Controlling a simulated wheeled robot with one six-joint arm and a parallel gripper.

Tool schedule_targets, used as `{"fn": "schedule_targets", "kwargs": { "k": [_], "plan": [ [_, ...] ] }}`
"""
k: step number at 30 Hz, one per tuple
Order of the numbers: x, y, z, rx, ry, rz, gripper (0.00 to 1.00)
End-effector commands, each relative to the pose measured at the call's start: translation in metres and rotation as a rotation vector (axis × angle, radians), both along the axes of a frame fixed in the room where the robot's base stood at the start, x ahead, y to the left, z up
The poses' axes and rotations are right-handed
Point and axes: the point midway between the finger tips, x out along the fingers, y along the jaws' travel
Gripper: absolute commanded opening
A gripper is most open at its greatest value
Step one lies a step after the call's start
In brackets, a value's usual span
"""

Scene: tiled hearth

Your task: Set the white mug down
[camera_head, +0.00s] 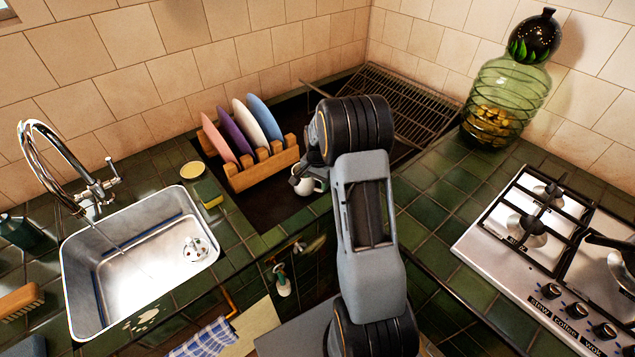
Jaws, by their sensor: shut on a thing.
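The white mug (303,184) shows in the head view just left of my arm, in front of the wooden plate rack and over the dark recessed hearth area (270,205). Its right side is hidden behind my arm. My gripper (319,174) is mostly hidden by my own wrist and is shut on the mug. I cannot tell whether the mug's base touches the surface below it.
A wooden rack (265,172) with several coloured plates stands close behind the mug. A metal grate (395,100) lies behind my arm. A sink (140,262) is left, a gas hob (535,235) right, and a green glass jar (507,95) back right.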

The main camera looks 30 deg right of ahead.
Motion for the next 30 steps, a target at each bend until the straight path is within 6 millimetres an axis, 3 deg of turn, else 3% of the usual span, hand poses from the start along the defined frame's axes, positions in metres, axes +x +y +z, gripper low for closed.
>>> {"fn": "schedule_targets", "kwargs": {
  "k": [14, 15, 18, 25, 30],
  "plan": [
    [0.000, 0.000, -0.013, 0.000, -0.002, 0.000, 0.11],
    [0.000, 0.000, -0.012, 0.000, -0.001, 0.000, 0.54],
    [0.000, 0.000, -0.012, 0.000, -0.001, 0.001, 0.62],
    [0.000, 0.000, -0.010, 0.000, -0.001, 0.000, 0.62],
    [0.001, 0.000, 0.005, -0.002, -0.005, 0.001, 0.62]
  ]
}}
